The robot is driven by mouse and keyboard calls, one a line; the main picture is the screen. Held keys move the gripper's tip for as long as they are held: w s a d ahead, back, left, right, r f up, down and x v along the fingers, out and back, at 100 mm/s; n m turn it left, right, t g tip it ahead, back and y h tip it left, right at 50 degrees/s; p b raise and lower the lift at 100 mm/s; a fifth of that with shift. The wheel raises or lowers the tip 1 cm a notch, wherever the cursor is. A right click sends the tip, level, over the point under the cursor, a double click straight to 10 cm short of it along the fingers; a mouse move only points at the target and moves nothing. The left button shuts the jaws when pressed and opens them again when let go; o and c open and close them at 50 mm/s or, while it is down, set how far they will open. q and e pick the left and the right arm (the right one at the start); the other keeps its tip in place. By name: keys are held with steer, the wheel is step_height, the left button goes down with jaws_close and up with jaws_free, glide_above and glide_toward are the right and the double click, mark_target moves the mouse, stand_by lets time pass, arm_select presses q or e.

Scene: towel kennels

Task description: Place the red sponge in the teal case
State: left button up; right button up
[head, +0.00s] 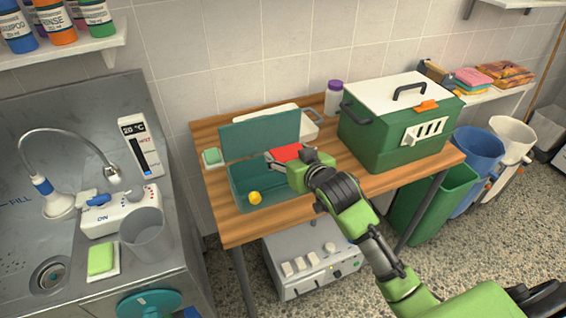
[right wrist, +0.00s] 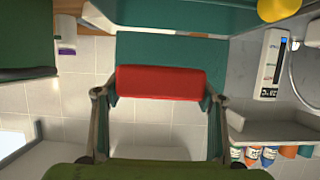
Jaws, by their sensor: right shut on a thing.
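The red sponge (head: 287,151) is held between the fingers of my right gripper (head: 283,158), just above the open teal case (head: 240,197) on the wooden table. The case's lid stands raised at the back. In the right wrist view the red sponge (right wrist: 160,81) spans the gap between both fingertips of my right gripper (right wrist: 158,94), with teal surfaces of the case (right wrist: 158,47) behind it. A yellow ball (head: 255,197) lies inside the case at its front. The gripper hides part of the case's right side. My left gripper is not in view.
A green kennel box (head: 375,135) with a white top stands right of the case. The steel sink (head: 60,225) is further left.

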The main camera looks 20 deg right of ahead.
mark_target(284, 157)
steer(key=shift+w+f, duration=0.95)
steer(key=shift+f, duration=0.15)
steer(key=f, duration=0.2)
steer(key=w+f+p, duration=0.1)
steer(key=f, duration=0.1)
steer(key=shift+f, duration=0.2)
steer(key=shift+f, duration=0.6)
steer(key=o, duration=0.8)
